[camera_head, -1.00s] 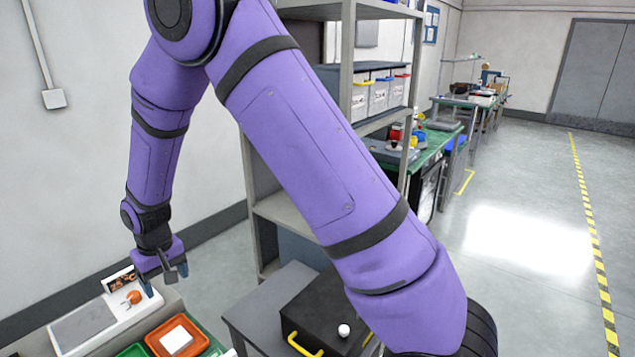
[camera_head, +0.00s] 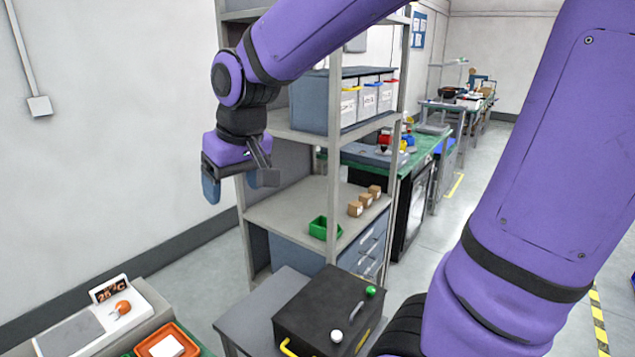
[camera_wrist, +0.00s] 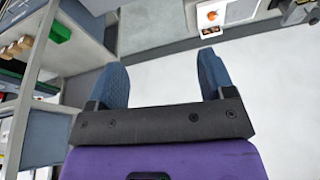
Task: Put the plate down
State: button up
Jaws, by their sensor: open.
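My gripper (camera_head: 238,182) hangs in the air in front of the grey shelf rack, fingers down, open with nothing between its fingers.
The rack's middle shelf (camera_head: 283,222) holds a green bin (camera_head: 325,229) and several small brown boxes (camera_head: 367,199). A black box (camera_head: 310,307) with a yellow handle sits on a grey stand in front. Free floor shows between the device and the rack.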

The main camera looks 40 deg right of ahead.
jog(key=s+d+r+t, duration=0.1)
jog(key=s+d, duration=0.1)
jog(key=s, duration=0.5)
jog(key=s+d+r, duration=0.2)
jog(key=s+d, duration=0.1)
jog(key=s, duration=0.5)
jog(key=shift+r+m+t+h, duration=0.25)
jog(key=shift+m+t+h, duration=0.15)
